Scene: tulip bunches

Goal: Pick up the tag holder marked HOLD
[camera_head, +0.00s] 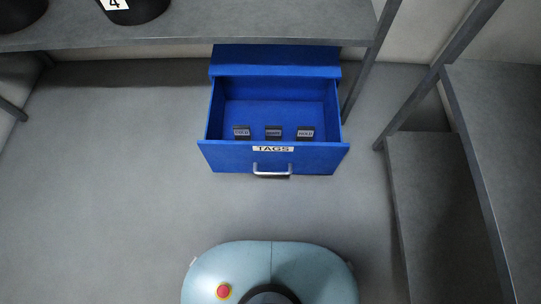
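A blue drawer (221,155) labelled TAGS stands open below the grey bench. Inside it, three small dark tag holders with pale labels sit in a row near the front wall. The right tag holder (305,132) seems to read HOLD, though the print is very small. The middle tag holder (273,132) and the left tag holder (241,132) carry labels I cannot read surely. The holders stand apart from one another. Neither of my grippers is in view.
The drawer has a metal handle (272,170) at its front. A grey bench (190,35) with dark pots, one marked 4 (115,4), runs above. A grey shelf unit (430,190) stands at the right. The floor (110,180) left of the drawer is clear.

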